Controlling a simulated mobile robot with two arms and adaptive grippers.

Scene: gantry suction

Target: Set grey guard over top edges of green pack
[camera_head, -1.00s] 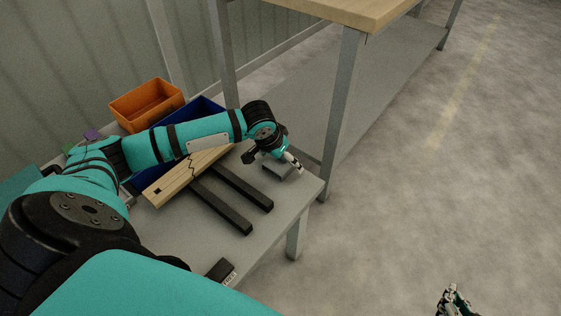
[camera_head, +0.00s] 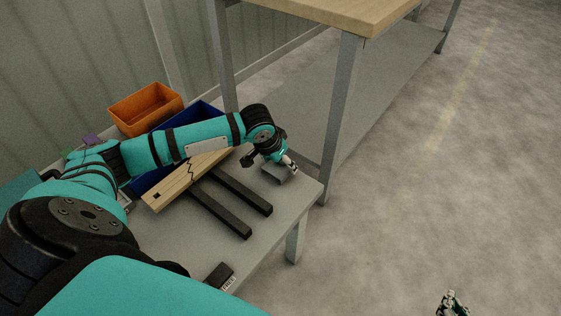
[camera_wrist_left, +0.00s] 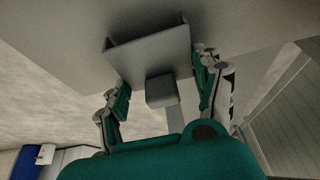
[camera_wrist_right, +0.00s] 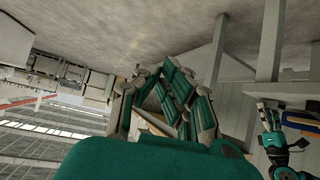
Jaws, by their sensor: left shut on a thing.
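The grey guard (camera_head: 280,175) is a small channel-shaped piece at the right end of the grey table. In the left wrist view, it shows as a folded grey plate (camera_wrist_left: 150,55) with a small grey block (camera_wrist_left: 162,90) on it. My left gripper (camera_head: 287,163) is shut on it; the left wrist view shows a finger on either side (camera_wrist_left: 162,82). A small green item (camera_head: 68,152) shows at the table's far left, partly hidden by my arm; I cannot tell whether it is the green pack. My right gripper (camera_head: 453,300) hangs over the floor, apart from the table.
On the table (camera_head: 225,243) are two dark bars (camera_head: 222,210), a wooden board (camera_head: 170,188), a dark labelled block (camera_head: 220,275), a blue bin (camera_head: 205,108) and an orange bin (camera_head: 146,108). A tall workbench (camera_head: 340,110) stands behind. The floor at right is clear.

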